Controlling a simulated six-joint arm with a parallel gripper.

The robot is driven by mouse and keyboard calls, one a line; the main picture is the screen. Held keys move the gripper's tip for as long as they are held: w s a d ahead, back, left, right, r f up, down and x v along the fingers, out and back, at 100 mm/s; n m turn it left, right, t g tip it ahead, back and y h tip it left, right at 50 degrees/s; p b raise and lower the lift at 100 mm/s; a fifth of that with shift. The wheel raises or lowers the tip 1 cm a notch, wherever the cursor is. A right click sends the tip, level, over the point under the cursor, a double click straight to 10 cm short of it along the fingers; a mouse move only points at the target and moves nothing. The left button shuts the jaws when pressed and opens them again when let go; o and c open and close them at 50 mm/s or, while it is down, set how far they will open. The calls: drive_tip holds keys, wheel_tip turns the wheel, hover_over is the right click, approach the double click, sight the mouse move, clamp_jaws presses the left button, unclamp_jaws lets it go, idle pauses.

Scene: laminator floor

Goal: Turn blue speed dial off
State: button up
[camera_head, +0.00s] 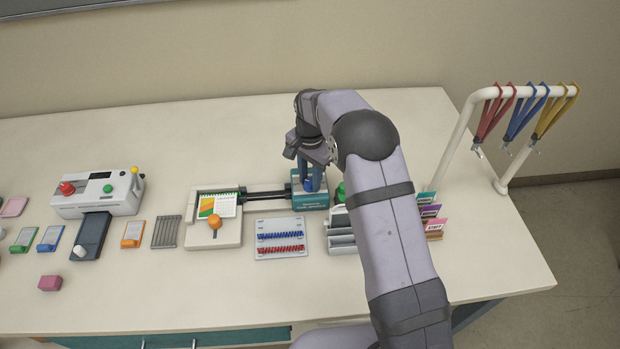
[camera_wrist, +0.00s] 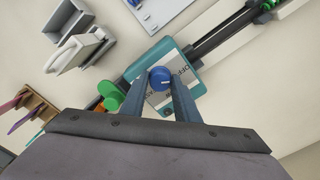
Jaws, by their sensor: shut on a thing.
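The blue speed dial (camera_wrist: 161,77) sits on top of a teal box (camera_wrist: 190,88) with a light label plate, partly reading "OFF". In the head view the blue dial (camera_head: 309,183) shows between my fingers above the teal box (camera_head: 312,203). My gripper (camera_wrist: 162,86) points down and is shut on the blue dial, one finger on each side. A pale line shows on the dial's face. Part of the label is hidden behind the fingers and dial.
A green knob (camera_wrist: 111,96) stands close beside the teal box. Dark rails (camera_head: 265,195) join the box to a cream unit with an orange knob (camera_head: 214,222). A grey tray (camera_head: 342,240) and card rack (camera_head: 431,222) stand right. Lanyards (camera_head: 522,115) hang on a white rack.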

sight(310, 181)
drive_tip(key=shift+r+n, duration=0.1)
drive_tip(key=shift+n, duration=0.2)
drive_tip(key=o, duration=1)
drive_tip(key=shift+o, duration=0.2)
drive_tip(key=shift+r+b, duration=1.2)
drive_tip(key=shift+r, duration=2.4)
